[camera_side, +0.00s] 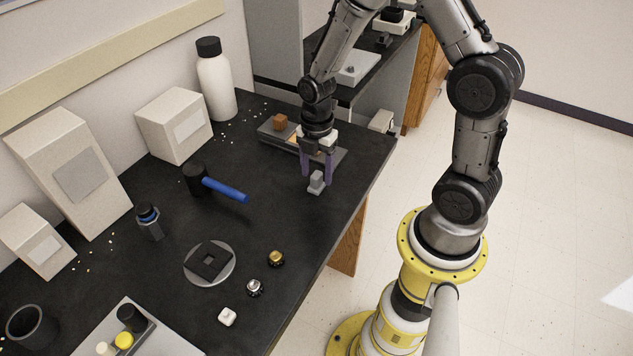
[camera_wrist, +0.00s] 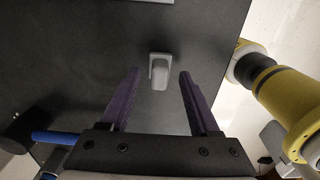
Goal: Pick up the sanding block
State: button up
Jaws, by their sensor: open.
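A small grey block with a raised grip on a flat base (camera_side: 317,183), which I take to be the sanding block, stands on the black bench near its right edge. In the wrist view the block (camera_wrist: 159,72) shows between the tips of my two purple fingers, with a gap on each side. My gripper (camera_side: 317,178) is open and points down over the block; its wrist view (camera_wrist: 159,74) shows nothing held. I cannot tell exactly how high the fingertips are above the bench.
A grey tray (camera_side: 341,155) with a brown block (camera_side: 280,122) lies behind my gripper. A blue-handled hammer (camera_side: 225,190) lies to the left. A round plate (camera_side: 190,263) and small knobs (camera_side: 276,258) are nearer the front. The bench around the grey block is clear.

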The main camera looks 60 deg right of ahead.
jog(key=shift+f, duration=0.9)
grip_shut()
